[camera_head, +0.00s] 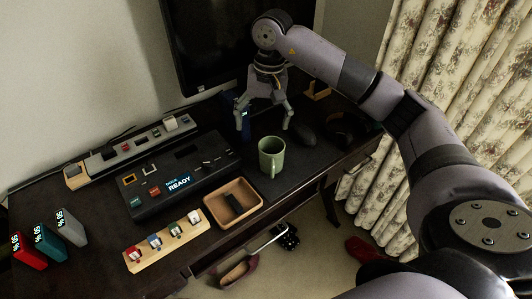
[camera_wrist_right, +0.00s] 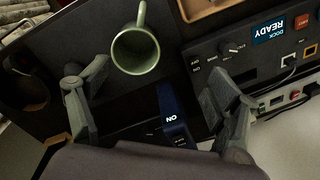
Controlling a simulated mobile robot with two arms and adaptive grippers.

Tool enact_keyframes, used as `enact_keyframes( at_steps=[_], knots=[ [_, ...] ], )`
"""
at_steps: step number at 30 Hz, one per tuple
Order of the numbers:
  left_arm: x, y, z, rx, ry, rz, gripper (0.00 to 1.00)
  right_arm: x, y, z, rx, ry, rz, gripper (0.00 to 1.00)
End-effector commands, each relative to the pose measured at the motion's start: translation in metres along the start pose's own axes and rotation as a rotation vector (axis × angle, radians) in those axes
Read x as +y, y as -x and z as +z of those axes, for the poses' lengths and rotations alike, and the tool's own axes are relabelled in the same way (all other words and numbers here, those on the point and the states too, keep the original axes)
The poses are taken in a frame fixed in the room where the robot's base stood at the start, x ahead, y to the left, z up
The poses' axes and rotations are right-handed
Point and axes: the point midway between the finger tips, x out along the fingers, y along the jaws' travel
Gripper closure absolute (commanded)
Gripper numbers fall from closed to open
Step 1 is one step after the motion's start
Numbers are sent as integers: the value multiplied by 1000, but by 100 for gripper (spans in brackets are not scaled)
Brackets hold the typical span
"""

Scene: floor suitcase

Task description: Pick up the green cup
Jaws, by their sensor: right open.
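The green cup (camera_head: 271,156) stands upright on the dark desk (camera_head: 284,186), near its front edge, to the right of a wooden tray. It also shows in the right wrist view (camera_wrist_right: 136,50), seen from above and empty, with its handle pointing to the top of the picture. My right gripper (camera_head: 264,126) is open, with its fingers pointing down behind the cup and nothing held. In the right wrist view the two fingers (camera_wrist_right: 158,106) are spread wide, and the cup lies beyond them, not between them. My left gripper is in neither view.
A wooden tray (camera_head: 231,208) holds a dark item left of the cup. A black dock (camera_head: 178,178) reading READY lies behind the tray. A blue device (camera_wrist_right: 173,110) sits between the fingers in the wrist view. A monitor (camera_head: 218,45) stands behind; a dark mouse (camera_head: 304,134) lies right.

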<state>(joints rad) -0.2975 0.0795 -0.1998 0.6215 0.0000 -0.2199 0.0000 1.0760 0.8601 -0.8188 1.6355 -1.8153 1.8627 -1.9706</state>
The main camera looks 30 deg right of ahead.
Motion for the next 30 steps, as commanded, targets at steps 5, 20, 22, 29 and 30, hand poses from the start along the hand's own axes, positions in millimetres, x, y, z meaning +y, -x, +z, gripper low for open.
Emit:
enact_keyframes(
  at_steps=[5,20,22,29,30],
  knots=[
    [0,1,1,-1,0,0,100,27,8,-11,29,13,97,17],
    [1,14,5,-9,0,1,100,36,-90,-13,26,13,96,17],
    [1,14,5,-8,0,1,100,36,-99,-13,27,13,95,17],
    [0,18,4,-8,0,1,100,37,-114,-12,26,13,94,17],
    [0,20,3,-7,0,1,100,38,-119,-12,25,13,95,17]
  ],
)
